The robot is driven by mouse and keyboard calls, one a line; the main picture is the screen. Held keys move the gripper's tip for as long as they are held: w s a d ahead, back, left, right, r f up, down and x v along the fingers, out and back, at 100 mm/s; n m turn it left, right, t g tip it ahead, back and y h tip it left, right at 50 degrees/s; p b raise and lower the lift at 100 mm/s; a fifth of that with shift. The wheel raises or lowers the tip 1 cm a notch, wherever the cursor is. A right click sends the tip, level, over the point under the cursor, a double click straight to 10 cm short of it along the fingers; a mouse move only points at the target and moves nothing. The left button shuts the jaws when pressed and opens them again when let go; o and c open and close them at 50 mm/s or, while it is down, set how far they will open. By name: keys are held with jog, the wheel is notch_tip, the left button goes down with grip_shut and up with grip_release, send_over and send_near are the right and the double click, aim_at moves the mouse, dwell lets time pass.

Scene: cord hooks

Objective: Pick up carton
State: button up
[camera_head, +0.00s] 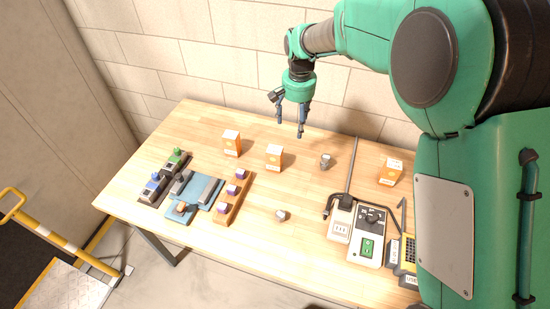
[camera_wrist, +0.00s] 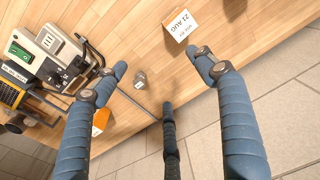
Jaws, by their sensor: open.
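Three orange-and-white cartons stand on the wooden table (camera_head: 310,190) in the head view: a left one (camera_head: 231,145), a middle one (camera_head: 274,158) and a right one (camera_head: 390,172). My gripper (camera_head: 290,126) is open and empty, its fingers pointing down above the back of the table, behind and above the middle carton and apart from it. In the wrist view a carton with printed date text (camera_wrist: 181,26) lies beyond the spread fingers of my gripper (camera_wrist: 150,82). An orange carton (camera_wrist: 101,119) is partly hidden behind a finger there.
A small grey piece (camera_head: 326,161) stands near the middle, and another (camera_head: 281,215) lies nearer the front. A switch box (camera_head: 368,235) with a rod and cord stands at right. Blue trays (camera_head: 192,200) and an orange rack (camera_head: 233,197) are at left. A block wall (camera_head: 220,60) is behind.

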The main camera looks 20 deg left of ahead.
send_near(275, 150)
jog(key=shift+w+a+f+g, duration=0.15)
jog(key=shift+w+a+g, duration=0.15)
jog(key=shift+w+a, duration=0.1)
jog(key=shift+d, duration=0.1)
jog(key=shift+f+b, duration=0.35)
jog(key=shift+f, duration=3.95)
jog(key=shift+f, duration=0.1)
jog(key=shift+s+f+b, duration=0.1)
jog(key=shift+f+b, duration=0.35)
jog(key=shift+f, duration=2.05)
jog(key=c, duration=1.6)
